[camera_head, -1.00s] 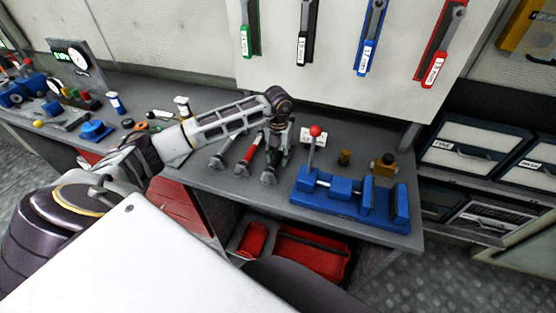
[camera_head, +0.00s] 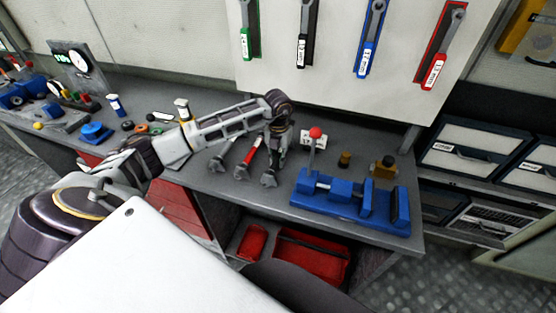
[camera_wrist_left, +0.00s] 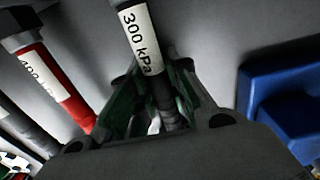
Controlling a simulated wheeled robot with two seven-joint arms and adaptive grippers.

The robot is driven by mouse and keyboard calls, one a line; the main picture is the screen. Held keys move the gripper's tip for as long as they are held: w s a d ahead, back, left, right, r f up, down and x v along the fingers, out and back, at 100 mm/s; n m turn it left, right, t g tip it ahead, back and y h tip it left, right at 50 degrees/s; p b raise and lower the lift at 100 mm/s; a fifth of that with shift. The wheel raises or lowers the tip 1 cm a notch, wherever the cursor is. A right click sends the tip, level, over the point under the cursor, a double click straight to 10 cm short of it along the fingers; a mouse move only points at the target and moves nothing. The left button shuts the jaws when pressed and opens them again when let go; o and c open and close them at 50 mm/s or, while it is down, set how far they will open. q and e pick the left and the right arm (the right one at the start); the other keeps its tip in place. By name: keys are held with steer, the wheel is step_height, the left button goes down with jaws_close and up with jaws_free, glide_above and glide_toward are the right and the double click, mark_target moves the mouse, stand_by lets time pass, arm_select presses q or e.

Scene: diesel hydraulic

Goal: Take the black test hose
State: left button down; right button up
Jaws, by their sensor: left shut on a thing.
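A dark hose (camera_wrist_left: 141,45) with a white "300 kPa" label lies on the grey bench, between the fingers of my left gripper in the left wrist view. My left gripper (camera_wrist_left: 158,100) is shut on it near the label. In the head view my left gripper (camera_head: 276,152) points down over the rightmost of three hoses and hides most of it; a grey end fitting (camera_head: 269,180) shows below. A red hose (camera_head: 249,158) lies to its left, apart from the gripper, and a greyer hose (camera_head: 224,158) farther left. My right gripper is out of view.
A blue vise-like fixture (camera_head: 345,200) stands close right of the gripper, with a red-knobbed lever (camera_head: 316,133) behind its left end. Small brass parts (camera_head: 384,167) stand behind it. Labelled wrenches (camera_head: 370,40) hang on the back panel. Red boxes (camera_head: 310,255) sit under the bench.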

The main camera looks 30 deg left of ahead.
mark_target(279, 155)
arm_select(q)
steer(key=shift+r, duration=0.2)
steer(key=shift+r+p, duration=2.45)
steer(key=shift+r, duration=1.8)
steer(key=shift+r, duration=0.1)
